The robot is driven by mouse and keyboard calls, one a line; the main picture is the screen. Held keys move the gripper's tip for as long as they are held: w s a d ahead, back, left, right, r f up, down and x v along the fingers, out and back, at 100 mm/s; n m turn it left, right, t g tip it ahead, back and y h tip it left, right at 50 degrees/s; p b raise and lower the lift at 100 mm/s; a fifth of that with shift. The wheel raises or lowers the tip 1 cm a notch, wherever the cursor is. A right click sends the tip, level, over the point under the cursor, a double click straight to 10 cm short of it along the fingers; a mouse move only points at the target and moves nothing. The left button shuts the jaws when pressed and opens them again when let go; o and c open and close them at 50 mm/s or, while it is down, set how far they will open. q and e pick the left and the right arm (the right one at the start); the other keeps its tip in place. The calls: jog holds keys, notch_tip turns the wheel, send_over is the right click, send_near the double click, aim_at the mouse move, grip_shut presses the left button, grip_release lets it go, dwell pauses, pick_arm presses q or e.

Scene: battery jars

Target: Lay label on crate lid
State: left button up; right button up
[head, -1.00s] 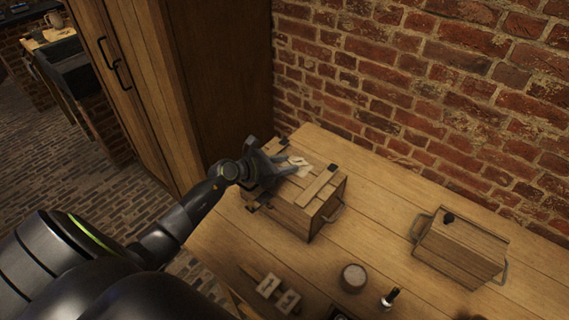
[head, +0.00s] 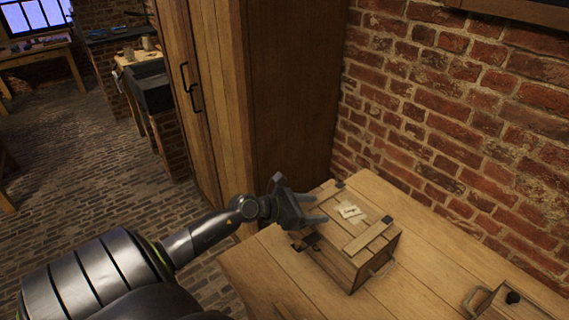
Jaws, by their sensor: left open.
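My right gripper is out of view.
A second wooden box (head: 512,304) with a dark knob stands at the lower right, partly cut off. The table (head: 430,285) is clear between the two boxes. A brick wall (head: 450,120) rises behind, and a tall wooden cabinet (head: 290,100) stands behind the crate to the left.

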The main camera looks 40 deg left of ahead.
pick_arm(q)
jog(key=b+v, duration=0.2)
jog(key=v, duration=0.7)
jog(key=shift+d+r, duration=0.1)
